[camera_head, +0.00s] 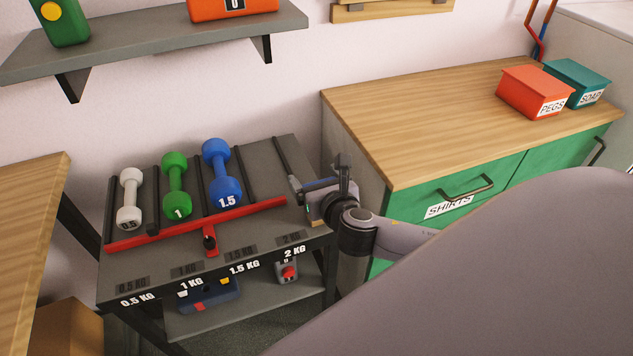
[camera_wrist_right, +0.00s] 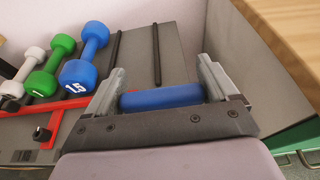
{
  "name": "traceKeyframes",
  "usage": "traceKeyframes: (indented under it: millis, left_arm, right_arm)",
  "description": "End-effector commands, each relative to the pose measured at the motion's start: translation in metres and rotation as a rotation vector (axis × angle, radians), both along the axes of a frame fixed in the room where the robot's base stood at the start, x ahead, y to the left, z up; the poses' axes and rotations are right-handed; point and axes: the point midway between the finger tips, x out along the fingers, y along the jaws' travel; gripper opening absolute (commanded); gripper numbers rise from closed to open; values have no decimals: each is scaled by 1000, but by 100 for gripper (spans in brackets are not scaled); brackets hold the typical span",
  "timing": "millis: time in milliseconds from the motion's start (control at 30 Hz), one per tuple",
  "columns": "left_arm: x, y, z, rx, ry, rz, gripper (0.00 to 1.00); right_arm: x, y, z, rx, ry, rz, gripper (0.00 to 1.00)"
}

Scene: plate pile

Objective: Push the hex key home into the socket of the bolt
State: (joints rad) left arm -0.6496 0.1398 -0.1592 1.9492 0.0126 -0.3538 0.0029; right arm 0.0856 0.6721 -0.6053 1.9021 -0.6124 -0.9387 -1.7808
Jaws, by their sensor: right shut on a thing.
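My right gripper (camera_head: 319,175) is at the right end of the dumbbell rack, its fingers spread around a short blue bar (camera_head: 320,184). In the right wrist view the blue bar (camera_wrist_right: 160,97) spans crosswise between the two grey fingers (camera_wrist_right: 160,78), touching or nearly touching both. I cannot tell whether it is part of the hex key; no bent key shaft shows. A dark round bolt-like part (camera_head: 209,242) is on a red bracket at the rack's front, left of the gripper; its socket is too small to make out. My left gripper is not in view.
The rack (camera_head: 262,182) holds white (camera_head: 130,198), green (camera_head: 175,185) and blue (camera_head: 222,172) dumbbells behind a red bar (camera_head: 262,208). Its 2 KG place is bare. A green cabinet (camera_head: 455,185) with a wooden top stands close right. A wooden table (camera_head: 30,215) is left.

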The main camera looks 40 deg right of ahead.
Motion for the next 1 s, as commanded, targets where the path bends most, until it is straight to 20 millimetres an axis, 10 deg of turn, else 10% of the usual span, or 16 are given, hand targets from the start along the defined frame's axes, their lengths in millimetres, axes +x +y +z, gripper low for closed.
traceKeyframes:
  millis: [633, 1000]
  left_arm:
    - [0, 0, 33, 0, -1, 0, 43]
    - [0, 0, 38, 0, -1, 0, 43]
  right_arm:
    - [1, 0, 154, -2, -8, 1, 56]
    - [0, 0, 189, -1, -2, 0, 56]
